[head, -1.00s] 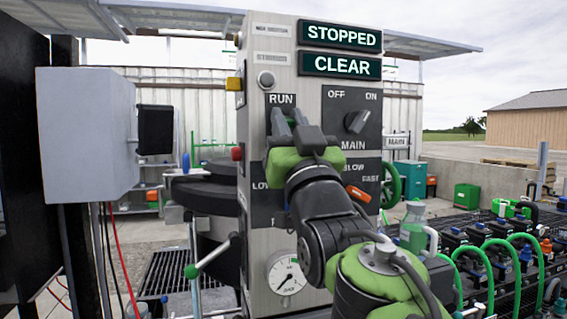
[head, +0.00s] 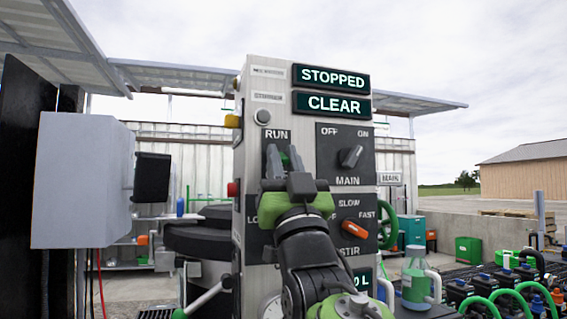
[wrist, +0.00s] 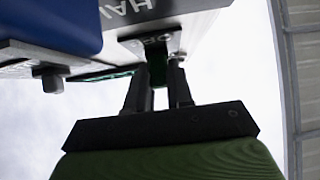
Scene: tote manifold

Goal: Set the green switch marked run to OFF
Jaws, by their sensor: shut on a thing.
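The green switch (head: 286,160) sits on a dark plate under the white word RUN on the metal panel (head: 250,88). Only a sliver of green shows between my fingers, so its setting cannot be read. My gripper (head: 281,152) is shut on it, with its fingers pointing up at the plate. In the wrist view, the dark fingers (wrist: 160,75) reach up to the panel, with a little green showing between them. The displays above read STOPPED (head: 332,78) and CLEAR (head: 333,104).
An orange STIR knob (head: 355,229) sits lower right. A grey box (head: 82,180) stands at left.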

